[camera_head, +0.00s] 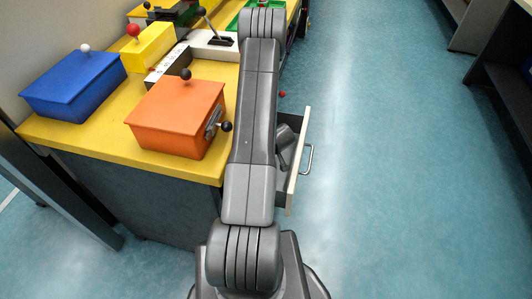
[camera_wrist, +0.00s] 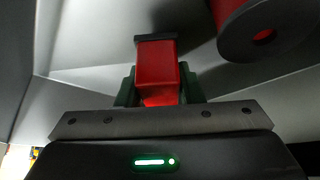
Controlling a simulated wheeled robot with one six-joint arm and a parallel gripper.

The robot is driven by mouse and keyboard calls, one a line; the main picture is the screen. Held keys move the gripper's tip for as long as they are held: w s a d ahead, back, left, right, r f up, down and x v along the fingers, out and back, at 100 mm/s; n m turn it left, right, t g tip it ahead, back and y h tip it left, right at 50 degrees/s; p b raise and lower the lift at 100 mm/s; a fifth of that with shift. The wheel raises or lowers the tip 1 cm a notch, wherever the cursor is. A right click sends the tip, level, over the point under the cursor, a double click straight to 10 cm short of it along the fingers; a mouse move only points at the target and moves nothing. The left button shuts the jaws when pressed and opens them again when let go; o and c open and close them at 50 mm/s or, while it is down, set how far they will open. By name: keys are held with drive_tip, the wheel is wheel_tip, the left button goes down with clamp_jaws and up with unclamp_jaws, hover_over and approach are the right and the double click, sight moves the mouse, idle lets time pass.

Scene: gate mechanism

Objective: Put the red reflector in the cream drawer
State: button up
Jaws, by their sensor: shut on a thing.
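The cream drawer (camera_head: 298,166) stands pulled out from the right side of the yellow-topped bench. My arm hides part of its inside. In the wrist view, my gripper (camera_wrist: 160,92) has its dark green fingers shut on the red reflector (camera_wrist: 156,64), a red block with a dark plate at its far end. Pale grey walls and a grey surface surround them, like the inside of the drawer. Whether the reflector touches the surface I cannot tell. In the head view the reflector is not visible and I cannot make out my fingers.
A red cylinder with a dark end (camera_wrist: 264,30) lies close right of the reflector. An orange box (camera_head: 175,118) with a black-knobbed latch and a blue box (camera_head: 75,84) stand on the bench (camera_head: 95,142). The blue floor (camera_head: 400,180) right of the drawer is clear.

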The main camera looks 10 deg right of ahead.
drive_tip(key=o, duration=1.1)
drive_tip(key=shift+r, duration=0.1)
drive_tip(key=shift+r+p, duration=0.6)
drive_tip(key=shift+p, duration=0.1)
drive_tip(key=p+v, duration=0.2)
drive_tip(key=v, duration=1)
drive_tip(key=shift+s+f, duration=0.1)
drive_tip(key=shift+s, duration=0.05)
